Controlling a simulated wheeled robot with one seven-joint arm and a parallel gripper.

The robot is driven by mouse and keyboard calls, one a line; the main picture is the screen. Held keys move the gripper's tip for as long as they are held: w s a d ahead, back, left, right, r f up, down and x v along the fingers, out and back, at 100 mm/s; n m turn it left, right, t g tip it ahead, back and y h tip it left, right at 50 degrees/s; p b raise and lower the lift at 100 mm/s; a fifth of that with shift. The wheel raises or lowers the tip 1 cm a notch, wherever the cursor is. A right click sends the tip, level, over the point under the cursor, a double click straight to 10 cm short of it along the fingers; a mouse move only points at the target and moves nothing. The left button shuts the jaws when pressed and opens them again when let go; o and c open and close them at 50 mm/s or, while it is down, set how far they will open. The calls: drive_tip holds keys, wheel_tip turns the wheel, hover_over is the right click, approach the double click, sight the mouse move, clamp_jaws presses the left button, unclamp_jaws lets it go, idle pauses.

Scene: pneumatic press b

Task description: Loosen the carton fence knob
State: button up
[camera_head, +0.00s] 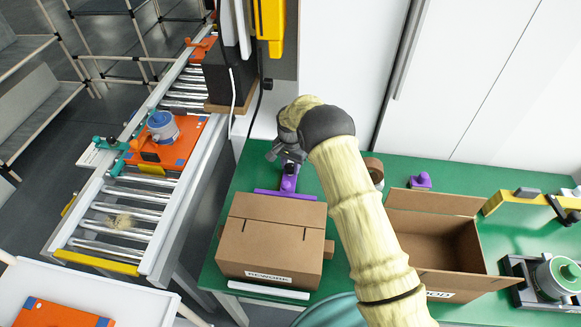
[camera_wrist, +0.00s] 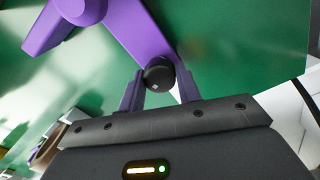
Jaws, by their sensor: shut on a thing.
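The carton fence is a purple bracket (camera_head: 272,192) on the green table, behind the closed REWORK carton (camera_head: 270,240). In the wrist view the purple fence (camera_wrist: 150,28) reaches across the top. Its round black knob (camera_wrist: 157,72) has a small pale mark and sits between my fingertips. My gripper (camera_head: 288,160) points down at the fence and is shut on the knob; the fingers (camera_wrist: 159,82) stand on either side of it. In the head view the gripper largely hides the knob.
An open carton (camera_head: 440,235) stands to the right of my arm. A roller conveyor (camera_head: 130,210) with an orange tray (camera_head: 190,143) runs along the left.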

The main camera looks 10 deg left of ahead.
drive_tip(key=n+b, duration=0.1)
drive_tip(key=n, duration=0.2)
drive_tip(key=shift+f+n, duration=0.1)
drive_tip(key=shift+n, duration=0.2)
drive_tip(key=n+b, duration=0.1)
drive_tip(key=n, duration=0.2)
drive_tip(key=shift+n, duration=0.3)
drive_tip(key=n, duration=0.3)
drive_tip(key=shift+n, duration=0.4)
drive_tip(key=shift+s+n+b, duration=0.1)
drive_tip(key=shift+n+b, duration=0.25)
drive_tip(key=shift+n, duration=1.75)
drive_tip(key=o, duration=1)
drive_tip(key=shift+a, duration=0.1)
drive_tip(key=shift+c, duration=0.2)
